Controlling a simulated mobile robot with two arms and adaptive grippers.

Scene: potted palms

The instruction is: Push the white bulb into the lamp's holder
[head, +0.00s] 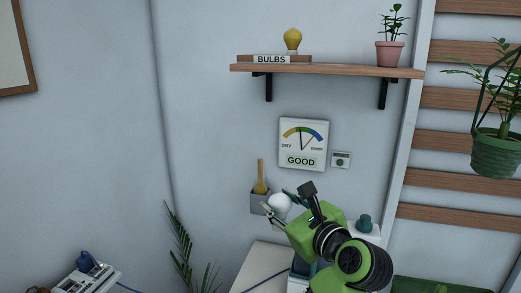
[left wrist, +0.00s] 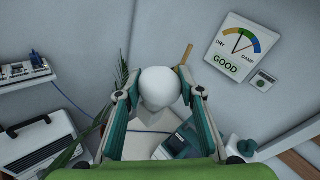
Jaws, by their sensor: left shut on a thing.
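The white bulb (head: 281,202) is round and sits between the fingers of my left gripper (head: 286,203), which is shut on it in the air in front of the wall. The left wrist view shows the bulb (left wrist: 160,84) centred between the two teal fingers of the gripper (left wrist: 160,95), its rounded end upward in the picture. I cannot make out the lamp's holder in either view; the gripper and arm cover part of the area below. My right gripper is in neither view.
A shelf (head: 330,69) holds a "BULBS" box, a yellow bulb (head: 292,39) and a potted plant. A gauge (head: 303,145) reads GOOD. A grey wall cup (head: 262,203) is close behind the gripper. A pale surface (head: 262,268) and a teal-and-white device (left wrist: 180,143) lie below.

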